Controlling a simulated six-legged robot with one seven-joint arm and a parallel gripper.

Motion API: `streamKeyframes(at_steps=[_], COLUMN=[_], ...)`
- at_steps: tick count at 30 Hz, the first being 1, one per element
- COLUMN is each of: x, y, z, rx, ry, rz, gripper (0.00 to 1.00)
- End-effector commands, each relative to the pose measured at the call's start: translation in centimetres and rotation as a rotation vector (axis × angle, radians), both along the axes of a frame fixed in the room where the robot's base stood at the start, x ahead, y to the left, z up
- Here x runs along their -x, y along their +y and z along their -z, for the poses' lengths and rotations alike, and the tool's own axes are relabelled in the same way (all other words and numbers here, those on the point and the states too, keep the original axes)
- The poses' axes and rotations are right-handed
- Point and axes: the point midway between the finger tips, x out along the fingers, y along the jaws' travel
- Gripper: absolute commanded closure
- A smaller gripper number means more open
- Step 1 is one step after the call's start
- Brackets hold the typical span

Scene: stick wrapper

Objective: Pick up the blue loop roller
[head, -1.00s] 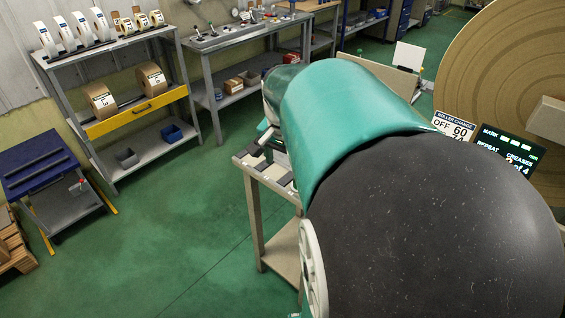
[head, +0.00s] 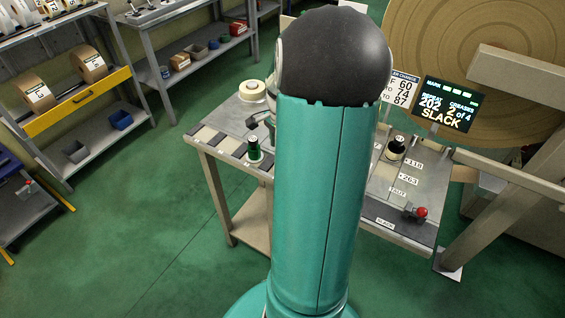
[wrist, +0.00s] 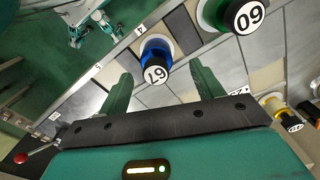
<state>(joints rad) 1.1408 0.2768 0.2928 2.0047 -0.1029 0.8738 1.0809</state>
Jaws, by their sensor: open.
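The blue loop roller (wrist: 154,62) shows in the wrist view, with a white numbered cap, standing on the tiled table top (wrist: 185,88). My gripper (wrist: 163,84) is open in the wrist view. I cannot tell the exact gap to the roller.
A green roller (wrist: 215,14) stands right of the blue one; a yellow roller (wrist: 272,104) is farther right. The head view shows a red knob (head: 421,213), a screen reading SLACK (head: 444,104) and a large brown disc (head: 470,45). Green floor (head: 150,235) is clear at left.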

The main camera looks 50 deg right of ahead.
Motion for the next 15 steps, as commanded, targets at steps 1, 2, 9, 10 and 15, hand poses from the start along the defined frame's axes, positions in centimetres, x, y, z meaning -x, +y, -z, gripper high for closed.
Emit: streamKeyframes(at_steps=[1,2,9,10,15], x=[0.1,0.1,0.4,0.4,0.3], y=[0.0,0.0,0.3,0.3,0.3], z=[0.3,0.6,4.0,4.4,5.4], rx=[-0.001,-0.002,-0.004,-0.003,0.000], ry=[0.001,0.000,0.002,0.001,0.000], rz=[0.000,0.000,-0.001,-0.001,-0.003], gripper=[0.34,0.34,0.34,0.34,0.34])
